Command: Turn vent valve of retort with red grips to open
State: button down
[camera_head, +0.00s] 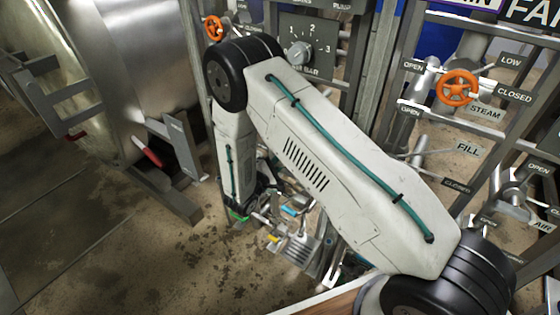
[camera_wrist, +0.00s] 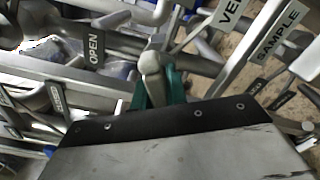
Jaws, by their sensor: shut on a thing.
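In the wrist view, my gripper (camera_wrist: 158,88) has teal fingers shut on a grey metal valve handle (camera_wrist: 151,63). The handle's rounded end stands up between the fingers. A plate reading "VE", cut off by the frame edge (camera_wrist: 231,10), is up and right of it, and an OPEN plate (camera_wrist: 94,47) is to the left. In the head view, the retort (camera_head: 95,60) is a steel vessel at the left with a red grip (camera_head: 146,151). My arm hides most of the valve area there, so the handle's full angle cannot be told.
A SAMPLE plate (camera_wrist: 278,33) and several pipes crowd the wrist view. In the head view, orange handwheels (camera_head: 457,87) and a dial (camera_head: 299,53) sit on frames behind my arm. The floor (camera_head: 140,260) at lower left is clear.

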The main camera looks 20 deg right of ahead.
aim_at(276, 166)
jog(key=shift+n, duration=0.3)
jog(key=n, duration=0.5)
jog(key=shift+n, duration=0.3)
jog(key=n, duration=0.5)
jog(key=shift+s+n, duration=0.1)
jog(key=shift+n, duration=0.2)
jog(key=c, duration=1.4)
grip_release()
jog(key=shift+v, duration=3.9)
